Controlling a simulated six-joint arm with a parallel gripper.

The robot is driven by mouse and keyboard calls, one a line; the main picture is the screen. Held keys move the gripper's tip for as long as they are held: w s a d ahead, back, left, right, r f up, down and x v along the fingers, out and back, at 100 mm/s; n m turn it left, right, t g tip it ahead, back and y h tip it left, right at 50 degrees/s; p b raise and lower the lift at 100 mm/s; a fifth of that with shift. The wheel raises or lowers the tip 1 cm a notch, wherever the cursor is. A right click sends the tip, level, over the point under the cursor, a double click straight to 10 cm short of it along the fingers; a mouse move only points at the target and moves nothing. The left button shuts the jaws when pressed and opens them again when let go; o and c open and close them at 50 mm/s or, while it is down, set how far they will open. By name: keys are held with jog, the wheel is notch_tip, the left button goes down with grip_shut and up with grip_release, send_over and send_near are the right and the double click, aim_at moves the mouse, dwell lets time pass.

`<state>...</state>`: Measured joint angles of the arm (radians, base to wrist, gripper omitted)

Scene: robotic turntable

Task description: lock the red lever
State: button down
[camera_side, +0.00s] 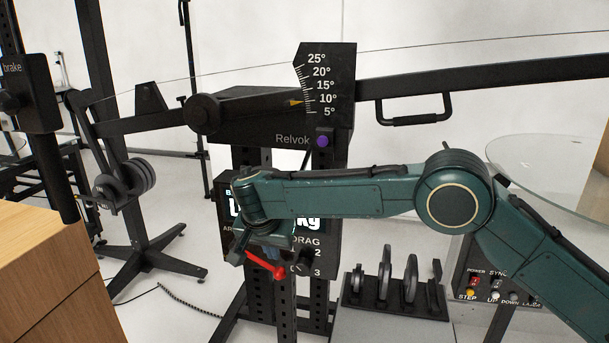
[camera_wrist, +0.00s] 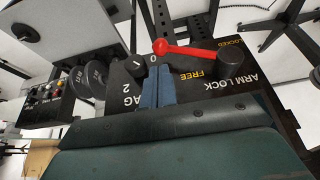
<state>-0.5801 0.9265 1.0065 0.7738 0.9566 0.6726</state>
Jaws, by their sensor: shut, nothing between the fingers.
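The red lever (camera_wrist: 190,51) has a round ball end and runs leftward from a dark round hub (camera_wrist: 230,62) in the wrist view. The yellow word FREE (camera_wrist: 210,85) is just below the lever, and LOCKED (camera_wrist: 229,43) is printed beyond the hub at upper right. My gripper (camera_wrist: 158,70) is shut and empty, its blue-grey fingertips just below the ball end; I cannot tell whether they touch it. In the side view the red lever (camera_side: 264,265) slants down to the right on the panel's lower part, beside my gripper (camera_side: 240,255), which is partly hidden there.
A drag knob (camera_wrist: 137,66) sits left of my fingertips. A purple knob (camera_side: 322,141) and angle scale (camera_side: 318,85) are above my arm. A weight rack (camera_side: 396,290), a switch box (camera_side: 494,285) and a wooden block (camera_side: 50,270) stand around the column.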

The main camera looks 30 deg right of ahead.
aim_at(277, 273)
jog(key=shift+x, duration=3.5)
jog(key=shift+f+t, duration=0.2)
jog(key=shift+t, duration=0.1)
jog(key=shift+w+f+t+y, duration=0.1)
jog(key=shift+f+t+y, duration=0.3)
jog(key=shift+f+y, duration=0.25)
jog(key=w+a+f+m+t+y, duration=0.2)
jog(key=w+a+f+t+y, duration=0.2)
jog(key=f+t, duration=0.3)
jog(key=shift+w+a+m+y, duration=0.4)
jog(key=shift+y, duration=0.45)
jog(key=shift+a+f, duration=0.1)
jog(key=shift+a, duration=0.05)
jog(key=shift+s, duration=0.15)
jog(key=v, duration=1.4)
jog(key=shift+d+f, duration=0.25)
jog(key=shift+f, duration=0.05)
